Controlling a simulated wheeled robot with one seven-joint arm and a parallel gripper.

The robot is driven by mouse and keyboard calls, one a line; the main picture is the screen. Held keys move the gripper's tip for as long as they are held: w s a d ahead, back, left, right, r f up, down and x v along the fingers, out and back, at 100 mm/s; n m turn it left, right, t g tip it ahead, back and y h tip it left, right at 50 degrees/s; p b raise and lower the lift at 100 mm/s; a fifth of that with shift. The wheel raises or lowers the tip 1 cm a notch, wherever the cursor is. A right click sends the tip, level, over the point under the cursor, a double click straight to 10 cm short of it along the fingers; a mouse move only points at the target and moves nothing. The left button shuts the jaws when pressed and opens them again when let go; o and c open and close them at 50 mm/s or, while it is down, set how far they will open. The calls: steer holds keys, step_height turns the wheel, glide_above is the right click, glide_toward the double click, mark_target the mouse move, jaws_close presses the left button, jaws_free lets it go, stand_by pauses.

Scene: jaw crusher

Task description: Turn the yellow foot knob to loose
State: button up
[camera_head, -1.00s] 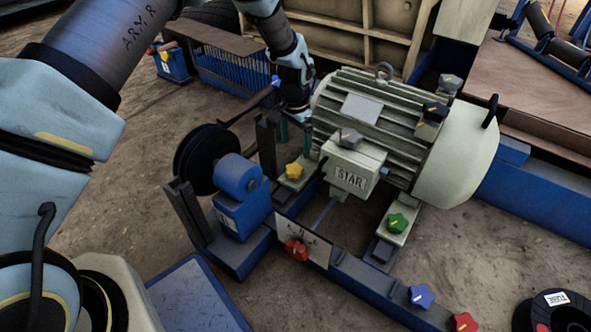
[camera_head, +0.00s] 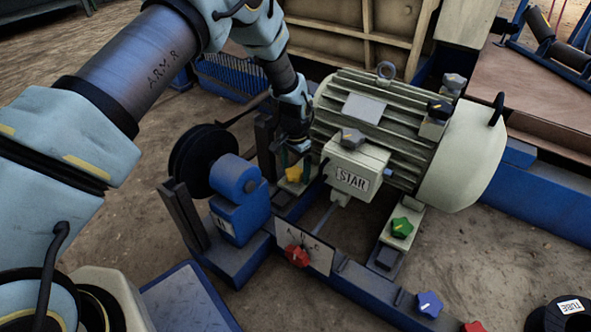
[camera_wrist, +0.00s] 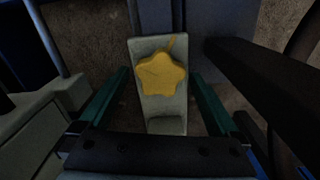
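The yellow foot knob (camera_head: 293,174) is star-shaped and sits on a pale foot plate at the left of the motor. In the wrist view the yellow knob (camera_wrist: 161,74) is near the centre, with a thin yellow line at its upper right. My gripper (camera_head: 294,160) points down just over the knob. In the wrist view my gripper (camera_wrist: 158,80) is open, its green fingers on either side of the plate with gaps to the knob. I cannot tell whether the fingertips are at knob height. No label for loose is readable.
The motor (camera_head: 385,125) with its STAR box (camera_head: 352,178) stands close right of my gripper. A blue pulley unit (camera_head: 240,195) and dark upright posts are at left. A green knob (camera_head: 401,227), red knob (camera_head: 297,256) and blue knob (camera_head: 429,304) lie nearer.

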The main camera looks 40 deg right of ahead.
mark_target(295, 172)
steer(key=c, duration=1.3)
steer(key=shift+r+n+p, duration=0.15)
steer(key=shift+n+p, duration=0.25)
steer(key=shift+p, duration=0.15)
steer(key=shift+n, duration=0.4)
steer(key=o, duration=1.4)
step_height(295, 172, up, 10)
steer(key=p, duration=0.4)
steer(key=shift+r, duration=0.25)
